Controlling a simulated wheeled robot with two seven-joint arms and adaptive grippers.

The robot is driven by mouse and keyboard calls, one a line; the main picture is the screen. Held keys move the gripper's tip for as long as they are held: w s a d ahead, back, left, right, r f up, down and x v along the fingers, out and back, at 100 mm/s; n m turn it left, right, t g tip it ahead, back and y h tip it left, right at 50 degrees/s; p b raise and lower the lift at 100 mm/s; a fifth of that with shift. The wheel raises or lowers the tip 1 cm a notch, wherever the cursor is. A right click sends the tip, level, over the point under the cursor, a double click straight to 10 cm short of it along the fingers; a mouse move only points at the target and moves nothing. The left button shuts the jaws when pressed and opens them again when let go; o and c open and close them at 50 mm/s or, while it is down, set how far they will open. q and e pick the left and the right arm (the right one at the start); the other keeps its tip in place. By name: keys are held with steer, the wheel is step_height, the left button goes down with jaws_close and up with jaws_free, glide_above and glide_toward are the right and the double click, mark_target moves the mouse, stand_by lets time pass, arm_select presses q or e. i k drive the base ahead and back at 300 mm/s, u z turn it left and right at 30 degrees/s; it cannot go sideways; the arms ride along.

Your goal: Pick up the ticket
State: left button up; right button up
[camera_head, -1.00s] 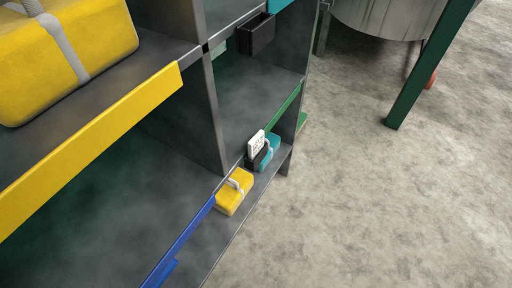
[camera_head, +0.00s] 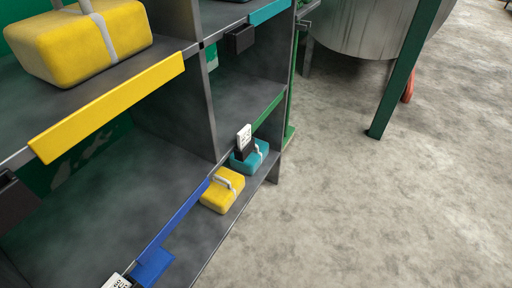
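A white ticket (camera_head: 244,137) with dark print stands upright in a small dark holder (camera_head: 243,151) on the shelf edge, at the end of a green strip, close to the teal case. A second white printed card (camera_head: 117,281), partly cut off, shows at the bottom edge, left of the blue strip's end. I cannot tell which one the task means. Neither of my grippers is in view.
The shelf unit has a yellow strip (camera_head: 107,107), a blue strip (camera_head: 182,225) and a green strip (camera_head: 269,111) on its edges. A large yellow case (camera_head: 75,45), a small yellow case (camera_head: 222,191) and a teal case (camera_head: 251,158) sit on shelves. Floor (camera_head: 390,210) at right is clear.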

mark_target(244, 137)
steer(key=z, duration=1.5)
steer(key=i, duration=0.7)
steer(key=u, duration=2)
